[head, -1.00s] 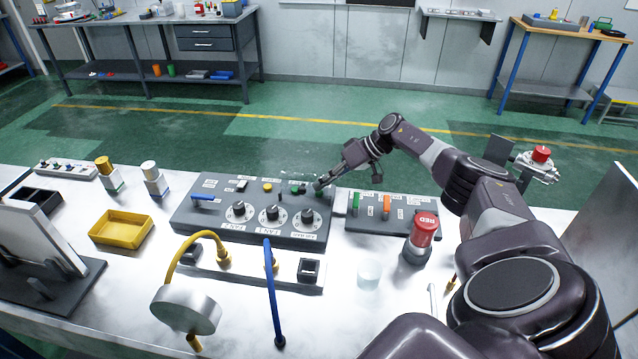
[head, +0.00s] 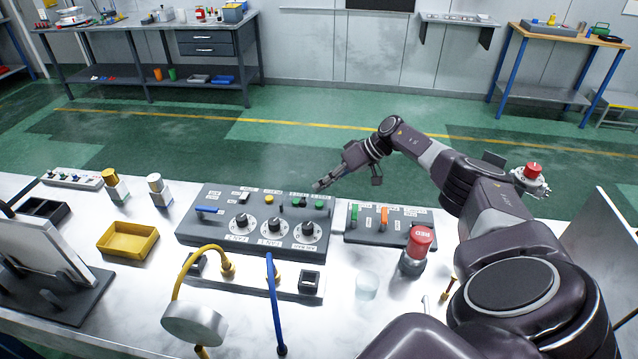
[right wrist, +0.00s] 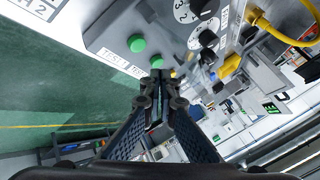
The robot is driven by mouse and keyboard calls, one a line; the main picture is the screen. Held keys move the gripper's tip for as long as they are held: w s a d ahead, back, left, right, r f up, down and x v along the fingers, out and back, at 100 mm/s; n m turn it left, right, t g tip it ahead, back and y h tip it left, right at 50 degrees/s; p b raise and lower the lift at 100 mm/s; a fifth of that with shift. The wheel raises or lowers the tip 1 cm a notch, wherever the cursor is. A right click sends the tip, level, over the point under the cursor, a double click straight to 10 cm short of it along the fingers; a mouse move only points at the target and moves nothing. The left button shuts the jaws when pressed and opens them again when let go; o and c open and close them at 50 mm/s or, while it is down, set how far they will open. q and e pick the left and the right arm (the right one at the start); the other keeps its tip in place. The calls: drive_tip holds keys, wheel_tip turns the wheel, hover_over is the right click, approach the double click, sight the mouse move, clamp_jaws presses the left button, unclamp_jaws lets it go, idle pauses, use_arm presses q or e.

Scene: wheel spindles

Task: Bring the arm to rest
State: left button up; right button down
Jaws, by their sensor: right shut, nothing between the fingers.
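My right gripper (head: 322,184) is shut and empty. In the head view its fingertips are close above the back right corner of the grey control panel (head: 222,227), near a green button (head: 319,204). The right wrist view shows the shut fingers (right wrist: 158,82) below two green buttons (right wrist: 137,43) and the black dials (right wrist: 208,38). I cannot tell exactly how far the fingertips are from the panel. My left gripper does not show.
A smaller panel with green and orange switches (head: 384,218) stands right of the control panel. A red button on a post (head: 420,242), a clear cup (head: 367,284), a yellow tray (head: 128,240) and blue and yellow hoses (head: 272,300) stand on the bench. The space behind the bench is clear floor.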

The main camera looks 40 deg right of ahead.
drive_tip(key=shift+r+p, duration=0.75)
drive_tip(key=shift+r, duration=0.2)
drive_tip(key=shift+f, duration=0.1)
